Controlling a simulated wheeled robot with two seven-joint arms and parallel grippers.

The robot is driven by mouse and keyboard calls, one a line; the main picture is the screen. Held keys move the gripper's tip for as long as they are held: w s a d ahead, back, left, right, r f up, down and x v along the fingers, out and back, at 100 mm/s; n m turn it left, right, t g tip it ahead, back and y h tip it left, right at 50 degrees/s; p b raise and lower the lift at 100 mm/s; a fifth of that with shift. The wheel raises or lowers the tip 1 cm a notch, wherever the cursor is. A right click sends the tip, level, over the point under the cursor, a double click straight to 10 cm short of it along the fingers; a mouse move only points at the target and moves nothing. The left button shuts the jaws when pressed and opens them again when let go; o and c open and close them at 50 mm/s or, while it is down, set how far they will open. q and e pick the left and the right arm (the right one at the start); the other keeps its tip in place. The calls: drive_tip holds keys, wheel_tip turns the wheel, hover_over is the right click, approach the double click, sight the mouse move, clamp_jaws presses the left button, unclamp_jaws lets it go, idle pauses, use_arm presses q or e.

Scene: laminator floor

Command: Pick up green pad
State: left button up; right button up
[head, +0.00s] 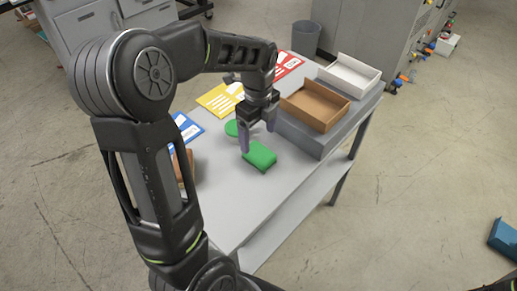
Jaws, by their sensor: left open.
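The green pad (261,156) is a bright green rounded block lying on the light grey table (226,205). My left gripper (257,140) is open and points down over the far left side of the pad, with one fingertip close to the pad's left edge. I cannot tell whether the fingers touch it. A flat round green piece (232,128) lies just behind and left of the gripper, partly hidden by it. My right gripper is not in view.
A brown tray (316,124) and a white tray (352,87) stand on a raised grey shelf at the table's right. Blue, yellow (218,98) and red cards lie along the far left side. A brown box is partly behind my arm. The table's front is clear.

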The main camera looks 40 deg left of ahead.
sight(259, 152)
use_arm(q)
drive_tip(key=shift+s+d+r, duration=0.1)
drive_tip(key=shift+s+r, duration=0.05)
drive_tip(key=shift+f, duration=1.35)
drive_tip(key=shift+f, duration=0.1)
wheel_tip(259, 152, down, 5)
drive_tip(key=shift+d+f+p, duration=0.1)
drive_tip(key=shift+d+p, duration=0.05)
drive_tip(key=shift+p, duration=0.65)
drive_tip(key=shift+c, duration=0.5)
drive_tip(key=c, duration=1.5)
wheel_tip(259, 152, up, 10)
drive_tip(key=shift+r+b, duration=0.15)
drive_tip(key=shift+b, duration=0.4)
